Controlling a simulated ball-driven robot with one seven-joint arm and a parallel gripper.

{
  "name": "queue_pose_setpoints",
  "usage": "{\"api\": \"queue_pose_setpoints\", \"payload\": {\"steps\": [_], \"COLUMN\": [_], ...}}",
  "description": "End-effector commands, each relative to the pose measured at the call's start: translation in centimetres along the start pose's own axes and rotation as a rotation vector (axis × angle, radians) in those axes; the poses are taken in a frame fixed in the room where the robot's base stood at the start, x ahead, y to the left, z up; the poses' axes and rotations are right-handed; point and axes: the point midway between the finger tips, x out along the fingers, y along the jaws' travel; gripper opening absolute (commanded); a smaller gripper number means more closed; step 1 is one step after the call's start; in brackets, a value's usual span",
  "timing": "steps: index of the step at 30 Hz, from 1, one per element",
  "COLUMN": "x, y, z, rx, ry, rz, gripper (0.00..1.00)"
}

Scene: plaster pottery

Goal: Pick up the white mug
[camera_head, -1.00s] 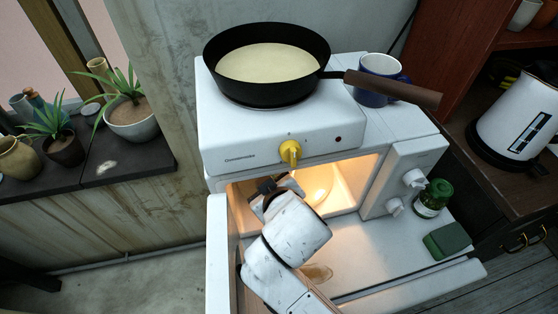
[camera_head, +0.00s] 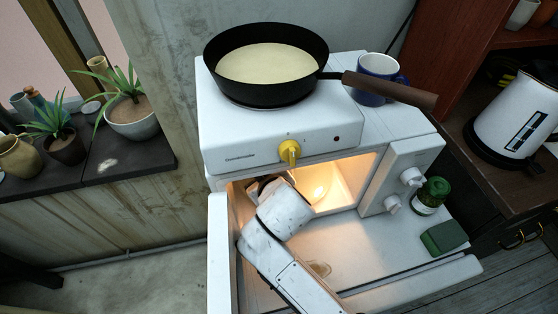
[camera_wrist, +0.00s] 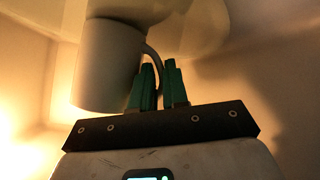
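The white mug (camera_wrist: 105,65) shows in the wrist view at upper left, with its handle (camera_wrist: 153,55) curving to the right. A pale see-through disc (camera_wrist: 205,30) meets it at the top of that view. My gripper (camera_wrist: 160,72) has two green fingers, close together, with the handle running down between them. Whether they press on it I cannot tell. In the head view my arm reaches into the lit oven (camera_head: 340,185); the fingers and the white mug are hidden there.
A black pan (camera_head: 300,95) with pale contents sits on the oven top, beside a blue-and-white mug (camera_head: 372,98). The lowered oven door (camera_head: 400,285) lies under my arm. A green jar (camera_head: 430,200) and a green sponge (camera_head: 445,238) are at the right. The oven side walls are close.

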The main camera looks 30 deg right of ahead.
Motion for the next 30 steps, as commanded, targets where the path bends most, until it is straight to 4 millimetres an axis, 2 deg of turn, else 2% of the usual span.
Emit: {"api": "queue_pose_setpoints", "payload": {"steps": [30], "x": [-0.47], "y": [0.23], "z": [-0.61], "rx": [0.0], "ry": [0.003], "rz": [0.001], "gripper": [0.0]}}
